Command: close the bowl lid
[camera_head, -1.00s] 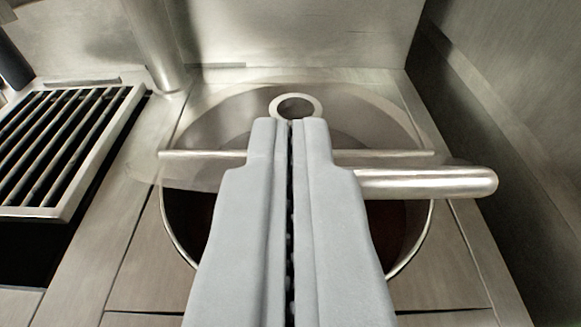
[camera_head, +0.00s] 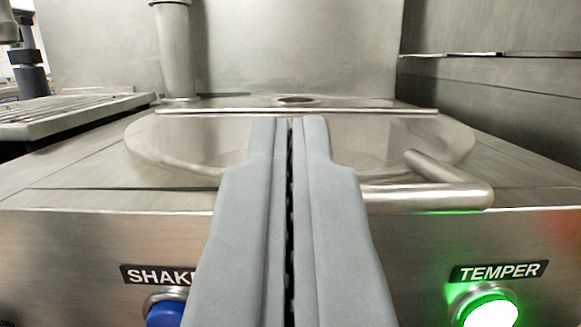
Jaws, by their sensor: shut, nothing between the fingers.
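The bowl lid (camera_head: 205,140) is a shiny half-round metal flap in front of a straight hinge bar (camera_head: 220,110). It now looks low and nearly flat over the front of the bowl, and the dark inside is not visible. Whether it rests fully on the rim I cannot tell. Its bar handle (camera_head: 440,194) sticks out at the front right, and its left part is hidden by my gripper. My gripper (camera_head: 289,120) is shut and empty, its fingers pointing forward across the middle of the lid. Whether they touch the lid or handle I cannot tell.
Below the front edge are a blue SHAKE button (camera_head: 166,313) and a lit green TEMPER button (camera_head: 489,306). A slatted grate (camera_head: 70,112) lies at the left. A metal pipe (camera_head: 175,50) and a steel wall (camera_head: 300,45) stand behind the bowl.

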